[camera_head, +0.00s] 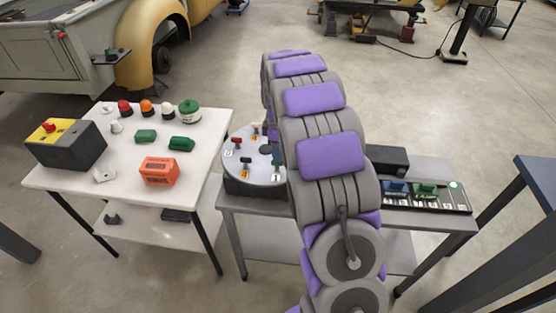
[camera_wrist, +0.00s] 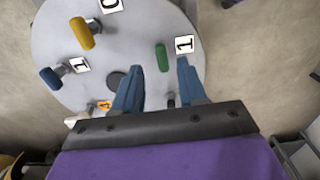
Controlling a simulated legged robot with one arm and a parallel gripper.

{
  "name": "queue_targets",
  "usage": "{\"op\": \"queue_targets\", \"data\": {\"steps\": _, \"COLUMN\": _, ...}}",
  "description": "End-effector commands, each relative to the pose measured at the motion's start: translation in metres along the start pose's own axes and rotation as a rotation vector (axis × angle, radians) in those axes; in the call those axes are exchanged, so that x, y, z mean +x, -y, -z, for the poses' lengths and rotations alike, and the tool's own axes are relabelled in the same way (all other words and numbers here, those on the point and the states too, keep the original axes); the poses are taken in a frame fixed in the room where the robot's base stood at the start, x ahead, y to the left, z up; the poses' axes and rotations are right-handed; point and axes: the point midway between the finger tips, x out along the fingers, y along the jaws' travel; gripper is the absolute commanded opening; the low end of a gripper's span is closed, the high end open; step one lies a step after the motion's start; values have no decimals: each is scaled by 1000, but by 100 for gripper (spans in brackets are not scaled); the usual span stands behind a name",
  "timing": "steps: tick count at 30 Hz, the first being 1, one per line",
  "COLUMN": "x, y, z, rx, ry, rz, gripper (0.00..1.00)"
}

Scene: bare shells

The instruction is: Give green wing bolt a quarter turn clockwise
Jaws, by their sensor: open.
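The green wing bolt (camera_wrist: 162,57) stands on a round pale grey disc (camera_wrist: 60,20) in the wrist view, beside a white label marked 1 (camera_wrist: 185,44). Its wing runs nearly up and down in the picture. My gripper (camera_wrist: 158,68) is open, with its two blue fingers pointing at the disc. In the picture the bolt shows between the two fingertips. I see no contact, and the height gap cannot be told. In the head view the disc (camera_head: 244,179) stands on a grey table, and my arm hides its right part.
The disc also bears a yellow bolt (camera_wrist: 82,33), a blue bolt (camera_wrist: 50,77) and a black round spot (camera_wrist: 116,80). A white table (camera_head: 200,205) with a yellow-topped box (camera_head: 62,145) and an orange block (camera_head: 158,171) stands left. A black terminal strip (camera_head: 440,197) lies right of my arm.

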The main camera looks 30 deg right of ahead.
Motion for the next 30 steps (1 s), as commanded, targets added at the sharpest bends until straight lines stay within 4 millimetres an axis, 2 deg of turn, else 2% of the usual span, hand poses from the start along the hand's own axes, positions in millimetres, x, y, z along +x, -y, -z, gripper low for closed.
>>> {"op": "queue_targets", "data": {"steps": 3, "x": 19, "y": 0, "z": 1, "rx": 1, "ry": -1, "rz": -2, "gripper": 42}}
{"op": "queue_targets", "data": {"steps": 7, "x": 31, "y": 0, "z": 1, "rx": 1, "ry": -1, "rz": -1, "gripper": 42}}
{"op": "queue_targets", "data": {"steps": 19, "x": 37, "y": 0, "z": 0, "rx": 1, "ry": -2, "rz": -2, "gripper": 42}}
{"op": "queue_targets", "data": {"steps": 30, "x": 37, "y": 0, "z": 0, "rx": 1, "ry": -1, "rz": -2, "gripper": 7}}
